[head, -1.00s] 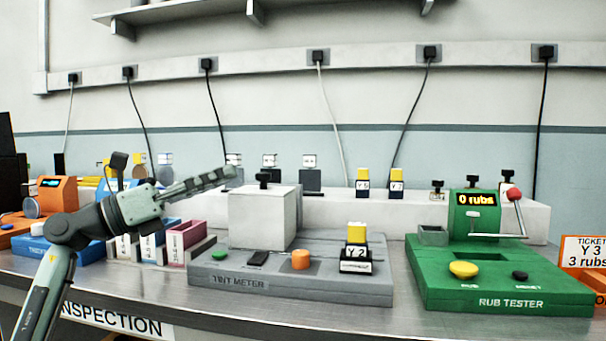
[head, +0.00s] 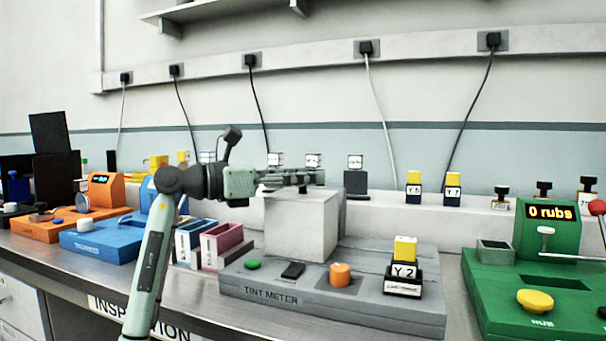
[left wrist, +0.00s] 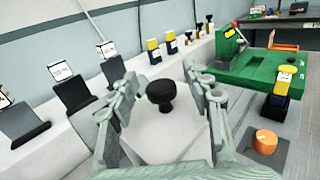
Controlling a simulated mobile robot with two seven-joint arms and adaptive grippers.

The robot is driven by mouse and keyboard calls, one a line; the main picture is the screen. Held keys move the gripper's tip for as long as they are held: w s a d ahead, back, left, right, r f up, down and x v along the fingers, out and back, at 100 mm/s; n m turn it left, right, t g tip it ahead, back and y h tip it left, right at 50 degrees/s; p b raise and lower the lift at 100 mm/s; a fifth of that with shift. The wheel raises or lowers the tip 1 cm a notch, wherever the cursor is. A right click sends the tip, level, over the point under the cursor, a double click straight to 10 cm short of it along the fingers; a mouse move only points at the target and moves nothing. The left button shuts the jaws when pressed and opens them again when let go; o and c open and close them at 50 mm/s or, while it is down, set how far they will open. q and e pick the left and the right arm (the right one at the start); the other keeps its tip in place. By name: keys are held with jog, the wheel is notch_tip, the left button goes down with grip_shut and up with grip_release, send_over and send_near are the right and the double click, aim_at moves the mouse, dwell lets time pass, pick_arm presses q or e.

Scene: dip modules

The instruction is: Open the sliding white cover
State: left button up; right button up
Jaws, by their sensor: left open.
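The white cover (head: 300,225) is a box standing on the back left of the grey tint meter (head: 335,309). In the left wrist view the cover's pale top (left wrist: 165,135) carries a round black knob (left wrist: 161,92). My left gripper (head: 318,178) is at the height of the cover's top. In the left wrist view its open fingers (left wrist: 160,95) stand on either side of the knob, with nothing visibly gripped. My right gripper is not in view.
A yellow-topped block marked Y 2 (head: 404,262) and an orange knob (head: 340,274) sit on the meter, right of the cover. The green rub tester (head: 540,290) stands further right. Small stands line the white ledge (head: 385,215) behind. Coloured bins (head: 222,248) are at left.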

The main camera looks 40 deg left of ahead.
aim_at(320, 195)
pick_arm(q)
jog(key=shift+c, duration=0.6)
grip_shut()
jog(key=d, duration=0.1)
jog(key=w+d, duration=0.1)
jog(key=d, duration=0.1)
jog(key=shift+d, duration=0.2)
jog(key=w+d+p, duration=0.1)
jog(key=d, duration=0.6)
jog(key=shift+w+p, duration=0.35)
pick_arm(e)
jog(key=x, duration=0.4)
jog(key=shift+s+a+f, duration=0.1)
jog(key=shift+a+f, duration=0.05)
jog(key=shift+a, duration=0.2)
pick_arm(q)
jog(key=shift+d, duration=0.1)
jog(key=shift+o, duration=0.6)
grip_release()
